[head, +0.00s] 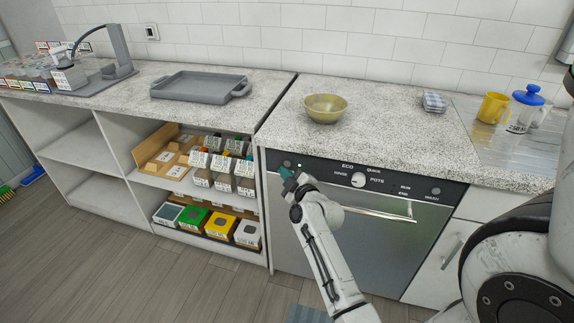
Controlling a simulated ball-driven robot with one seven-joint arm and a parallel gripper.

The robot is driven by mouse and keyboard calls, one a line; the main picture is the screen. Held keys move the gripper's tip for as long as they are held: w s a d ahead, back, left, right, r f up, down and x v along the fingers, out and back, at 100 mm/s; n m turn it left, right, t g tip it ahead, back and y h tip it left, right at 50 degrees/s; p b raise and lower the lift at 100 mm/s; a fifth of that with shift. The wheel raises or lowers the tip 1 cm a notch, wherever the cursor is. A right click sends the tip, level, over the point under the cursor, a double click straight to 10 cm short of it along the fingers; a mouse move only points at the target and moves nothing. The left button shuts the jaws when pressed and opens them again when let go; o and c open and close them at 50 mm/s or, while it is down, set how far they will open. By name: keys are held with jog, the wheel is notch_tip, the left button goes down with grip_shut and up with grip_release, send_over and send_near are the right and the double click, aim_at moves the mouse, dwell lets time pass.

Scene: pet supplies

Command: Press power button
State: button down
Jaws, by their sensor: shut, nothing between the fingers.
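The dishwasher (375,240) is built in under the counter, with a steel door and a dark control panel (385,182) along its top. The panel has labels including ECO, RINSE, QUICK, POTS and WASH, and a round dial (358,181). A small green light (299,165) glows near the panel's left end. My gripper (284,172) is shut and empty at the left end of the panel, just left of and below the green light. The power button cannot be made out clearly; my gripper covers part of that area. I cannot tell whether the fingertips touch the panel.
A door handle (380,213) sticks out below the panel, right of my arm. A yellow bowl (325,107) stands on the counter above. Open shelves with boxes (222,228) are to the left. A grey tray (200,88) lies on the left counter.

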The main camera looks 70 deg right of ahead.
jog(key=a+p, duration=0.4)
jog(key=a, duration=0.1)
jog(key=shift+s+a, duration=0.2)
jog(key=shift+a, duration=0.1)
dwell(1.3)
